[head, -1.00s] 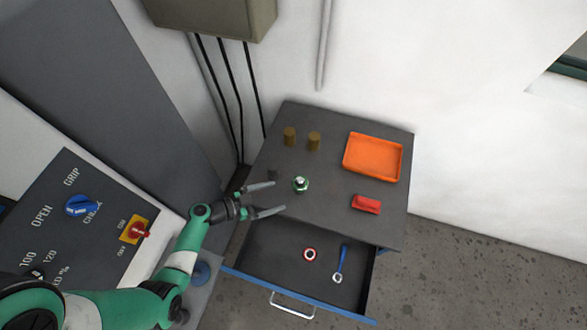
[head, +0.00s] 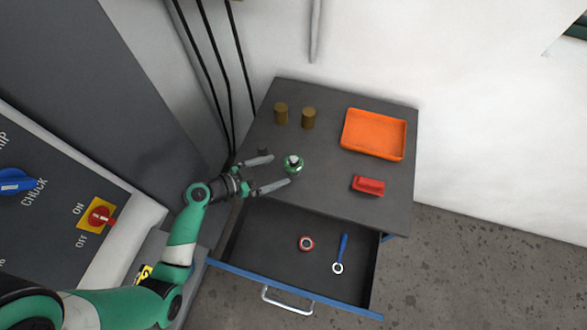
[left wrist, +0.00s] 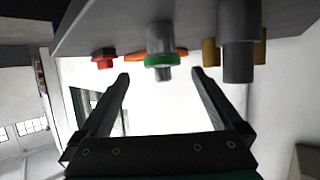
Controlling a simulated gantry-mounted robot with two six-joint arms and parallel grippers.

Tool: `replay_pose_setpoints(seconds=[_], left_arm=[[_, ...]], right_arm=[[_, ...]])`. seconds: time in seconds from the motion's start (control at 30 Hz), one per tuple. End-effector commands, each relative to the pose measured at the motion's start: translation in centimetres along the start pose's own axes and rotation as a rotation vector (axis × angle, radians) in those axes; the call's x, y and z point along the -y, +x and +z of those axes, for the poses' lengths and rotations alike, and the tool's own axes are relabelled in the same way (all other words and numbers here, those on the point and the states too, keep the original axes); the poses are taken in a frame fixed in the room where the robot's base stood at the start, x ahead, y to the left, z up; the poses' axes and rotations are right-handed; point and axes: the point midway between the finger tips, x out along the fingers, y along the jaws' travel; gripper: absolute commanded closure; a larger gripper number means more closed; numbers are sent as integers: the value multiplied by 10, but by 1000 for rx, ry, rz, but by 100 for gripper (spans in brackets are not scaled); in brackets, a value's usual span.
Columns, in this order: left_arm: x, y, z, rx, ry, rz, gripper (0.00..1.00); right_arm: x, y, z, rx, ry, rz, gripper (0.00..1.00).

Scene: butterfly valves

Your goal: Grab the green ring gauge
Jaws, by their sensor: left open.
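The green ring gauge (head: 292,168) is on the grey cabinet top, around a silver upright piece (head: 294,159). In the left wrist view, which looks upside down, the green ring (left wrist: 158,61) circles a grey cylinder (left wrist: 161,38). My left gripper (head: 281,170) is open and low over the cabinet top, its fingers pointing right toward the ring. The ring sits close to the fingertips, roughly centred between them in the left wrist view (left wrist: 160,75). I cannot tell whether either finger touches it. My right gripper is not in view.
A dark grey cylinder (head: 263,152) stands beside the upper finger. Two brass cylinders (head: 281,114) (head: 308,118) stand behind. An orange tray (head: 373,134) and a red block (head: 368,185) are to the right.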

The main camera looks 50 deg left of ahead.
Motion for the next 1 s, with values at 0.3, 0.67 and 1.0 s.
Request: replay_pose_setpoints(seconds=[0.3,0.67,1.0], left_arm=[[1,18,0,-1,3,3,0],[4,56,-5,0,0,-1,0],[4,55,-5,0,0,-1,40]], right_arm=[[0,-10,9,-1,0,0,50],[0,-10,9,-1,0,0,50],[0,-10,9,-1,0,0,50]])
